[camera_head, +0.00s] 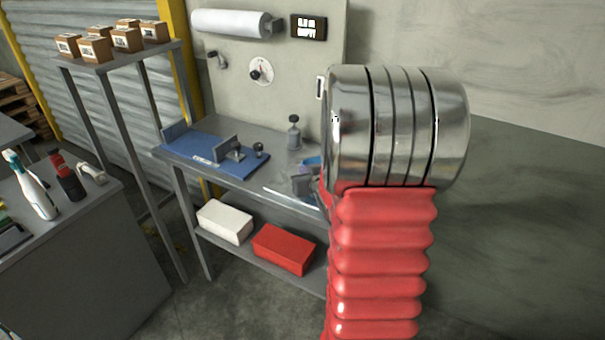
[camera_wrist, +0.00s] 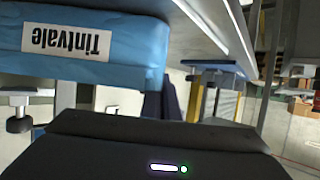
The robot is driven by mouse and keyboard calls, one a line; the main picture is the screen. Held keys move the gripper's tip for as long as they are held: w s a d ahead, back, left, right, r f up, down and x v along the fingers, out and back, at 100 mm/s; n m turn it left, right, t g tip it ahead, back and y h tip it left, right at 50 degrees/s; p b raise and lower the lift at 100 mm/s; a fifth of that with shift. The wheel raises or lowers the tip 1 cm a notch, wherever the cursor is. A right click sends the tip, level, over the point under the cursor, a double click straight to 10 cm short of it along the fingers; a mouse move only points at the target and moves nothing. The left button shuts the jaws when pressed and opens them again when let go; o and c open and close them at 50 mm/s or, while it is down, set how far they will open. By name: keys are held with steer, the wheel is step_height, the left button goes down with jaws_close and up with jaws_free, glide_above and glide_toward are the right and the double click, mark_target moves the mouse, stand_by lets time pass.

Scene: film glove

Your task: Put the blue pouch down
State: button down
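The blue pouch (camera_wrist: 125,67) fills the upper left of the wrist view, close to the camera. The dark body of my gripper shows along the bottom of that view, with a small lit strip. No fingertips show clearly, so I cannot tell whether they are closed on the pouch. In the head view my red-sleeved arm with its metal cylinder hides most of that area. A small patch of blue shows just left of the arm, above grey metal parts; I cannot tell if it is the pouch.
A workbench (camera_head: 275,145) holds a blue fixture board (camera_head: 203,151) with clamps and a small knobbed post (camera_head: 294,132). A white box (camera_head: 224,221) and a red box (camera_head: 284,249) lie on its lower shelf. A side counter (camera_head: 85,235) with bottles stands left.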

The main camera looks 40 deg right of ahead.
stand_by(0.3)
steer(key=c, duration=2)
jaws_free()
steer(key=shift+c, duration=0.2)
